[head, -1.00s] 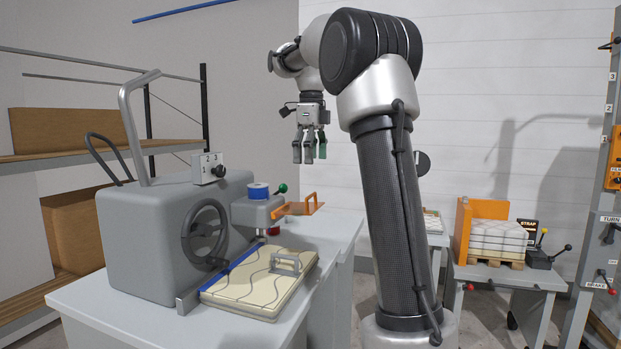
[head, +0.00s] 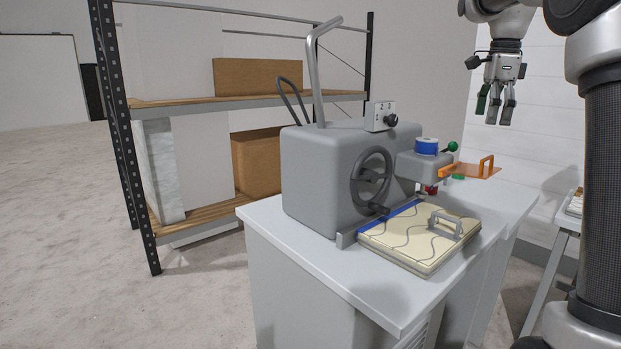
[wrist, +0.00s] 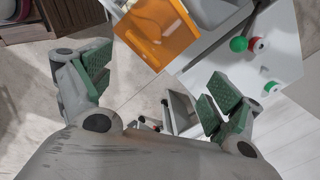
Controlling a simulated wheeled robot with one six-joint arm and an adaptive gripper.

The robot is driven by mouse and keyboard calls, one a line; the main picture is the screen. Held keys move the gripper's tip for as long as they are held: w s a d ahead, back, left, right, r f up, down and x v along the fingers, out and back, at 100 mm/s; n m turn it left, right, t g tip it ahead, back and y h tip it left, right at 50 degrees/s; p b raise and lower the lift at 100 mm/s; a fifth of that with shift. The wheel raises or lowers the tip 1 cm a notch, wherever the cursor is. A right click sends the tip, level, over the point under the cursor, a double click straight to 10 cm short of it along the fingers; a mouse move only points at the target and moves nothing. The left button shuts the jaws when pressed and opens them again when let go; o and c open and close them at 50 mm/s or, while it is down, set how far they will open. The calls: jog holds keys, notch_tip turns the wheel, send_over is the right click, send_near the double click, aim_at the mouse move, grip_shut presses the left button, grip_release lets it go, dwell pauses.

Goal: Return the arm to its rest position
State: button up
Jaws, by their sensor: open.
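My gripper (head: 497,100) hangs fingers-down at the upper right of the head view, with its fingers apart and nothing between them. It is in the air, to the right of and above the quilting machine (head: 325,175). In the wrist view my gripper (wrist: 155,95) shows its green-padded fingers spread wide at left and right. Between and beyond them are an orange guard (wrist: 158,32) and a grey-white table surface below. My arm stands at the right edge of the head view, partly cut off.
The machine, with its handwheel (head: 371,178) and blue spool (head: 426,146), stands on a grey table (head: 290,235). A quilted pad (head: 405,240) with a handle lies on the table. A shelf rack (head: 170,104) stands behind left. The floor at left is clear.

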jog(key=s+f+n, duration=0.1)
jog(key=f+n, duration=0.2)
jog(key=n, duration=0.1)
jog(key=s+f+n, duration=0.1)
jog(key=f+n, duration=0.1)
jog(key=n, duration=0.1)
jog(key=shift+s+a+f, duration=0.3)
jog(key=shift+s+a, duration=0.05)
jog(key=shift+a, duration=0.05)
jog(key=s+a+f+n+t, duration=0.1)
jog(key=s+a+f+n, duration=0.2)
jog(key=s, duration=0.6)
jog(key=s+a+f+n+t, duration=0.1)
jog(key=s+a+f+n, duration=0.2)
jog(key=s+n, duration=0.4)
jog(key=s+a+f+n+t, duration=0.1)
jog(key=s+f+n, duration=0.3)
jog(key=s, duration=0.7)
jog(key=shift+a+n+t, duration=0.3)
jog(key=shift+a+n, duration=0.2)
jog(key=shift+a, duration=0.4)
